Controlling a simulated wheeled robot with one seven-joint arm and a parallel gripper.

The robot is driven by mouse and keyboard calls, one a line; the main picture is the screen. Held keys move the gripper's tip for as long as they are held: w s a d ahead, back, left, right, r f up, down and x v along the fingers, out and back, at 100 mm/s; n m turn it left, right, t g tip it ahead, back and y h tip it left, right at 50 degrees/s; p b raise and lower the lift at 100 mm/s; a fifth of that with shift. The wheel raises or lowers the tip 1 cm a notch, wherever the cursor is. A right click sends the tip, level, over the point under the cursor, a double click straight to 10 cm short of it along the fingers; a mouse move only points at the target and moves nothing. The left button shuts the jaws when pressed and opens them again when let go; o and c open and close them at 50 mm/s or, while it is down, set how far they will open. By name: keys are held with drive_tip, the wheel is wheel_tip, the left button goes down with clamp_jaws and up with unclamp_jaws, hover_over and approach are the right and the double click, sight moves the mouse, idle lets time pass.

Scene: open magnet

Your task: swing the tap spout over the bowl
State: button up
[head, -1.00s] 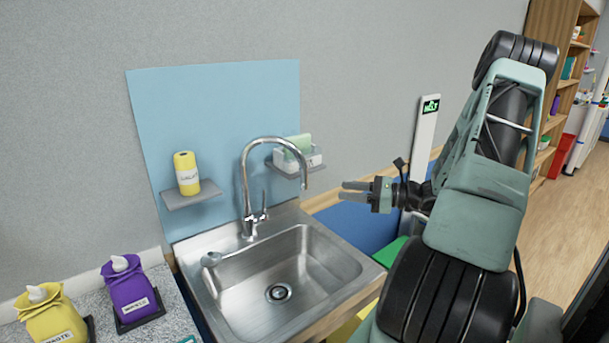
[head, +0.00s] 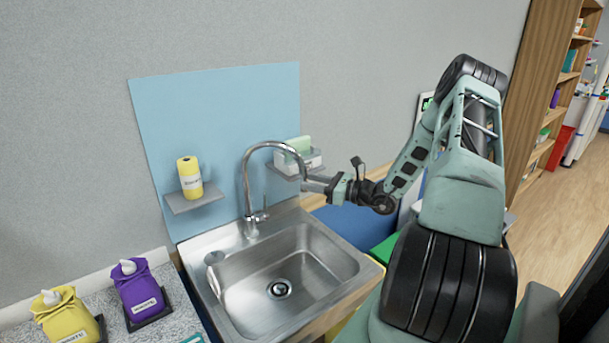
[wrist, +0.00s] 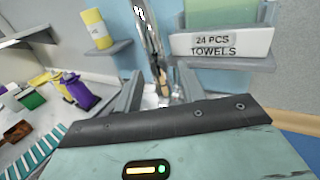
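The chrome tap has a tall curved spout (head: 270,143) rising from the back of the steel sink. The spout arches to the right, and its downturned end hangs high near the sink's back right side. The bowl (head: 297,262) is the square steel basin with a dark drain; it is empty. My gripper (head: 309,183) is at the spout's downturned end, coming from the right. In the wrist view the spout (wrist: 152,45) stands between my two fingers (wrist: 160,84), which are apart with some gap visible. Firm contact cannot be told.
A shelf with a towel box (head: 309,160) is close behind the spout end. Another shelf (head: 193,199) holds a yellow roll (head: 189,177) at left. Purple (head: 138,290) and yellow (head: 66,318) bags stand on the left counter. Space above the basin is clear.

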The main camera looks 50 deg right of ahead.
sight(304, 179)
drive_tip(key=shift+p+x, duration=0.4)
drive_tip(key=shift+x, duration=1.1)
clamp_jaws()
